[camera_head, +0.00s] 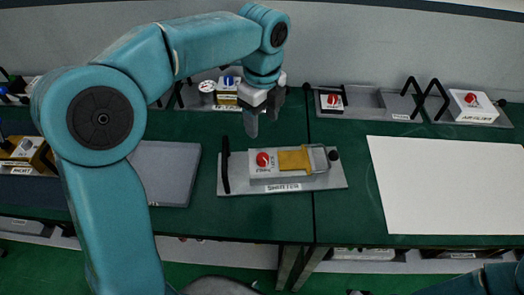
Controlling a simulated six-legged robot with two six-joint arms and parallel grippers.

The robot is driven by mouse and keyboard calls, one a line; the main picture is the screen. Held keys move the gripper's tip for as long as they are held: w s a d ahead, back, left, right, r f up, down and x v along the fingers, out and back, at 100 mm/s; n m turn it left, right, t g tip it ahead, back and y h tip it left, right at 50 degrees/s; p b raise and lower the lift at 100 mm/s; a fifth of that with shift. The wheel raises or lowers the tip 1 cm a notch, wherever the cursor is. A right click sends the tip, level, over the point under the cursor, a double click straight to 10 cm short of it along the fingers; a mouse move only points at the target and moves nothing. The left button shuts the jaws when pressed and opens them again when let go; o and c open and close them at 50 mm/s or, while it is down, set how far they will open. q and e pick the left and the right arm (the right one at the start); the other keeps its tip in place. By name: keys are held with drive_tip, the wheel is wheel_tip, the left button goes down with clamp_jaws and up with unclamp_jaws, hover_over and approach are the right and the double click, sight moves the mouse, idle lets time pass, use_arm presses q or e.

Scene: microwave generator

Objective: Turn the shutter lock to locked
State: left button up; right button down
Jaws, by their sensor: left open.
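The shutter unit (226,189) is a grey plate marked SHUTTER on the green table, with a black upright handle at its left end. On its raised block sit a red round knob (263,159) and a yellow slide (293,160) with a metal loop at its right. The small lettering by the knob is too small to read. My left gripper (263,114) is open, pointing down, above and behind the red knob and apart from it. Nothing shows between its fingers. My right gripper is not in view.
A white sheet (450,190) covers the right side of the table. A grey panel (165,170) lies left of the shutter unit, partly behind my left arm.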

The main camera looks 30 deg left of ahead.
sight(263, 157)
use_arm(q)
drive_tip(key=f, duration=1.3)
drive_tip(key=shift+w+d+f, duration=0.1)
drive_tip(key=shift+w+f, duration=0.1)
drive_tip(key=shift+w, duration=0.05)
drive_tip(key=shift+s+f, duration=0.1)
drive_tip(key=shift+f, duration=0.05)
drive_tip(key=c, duration=1)
drive_tip(key=shift+c, duration=0.2)
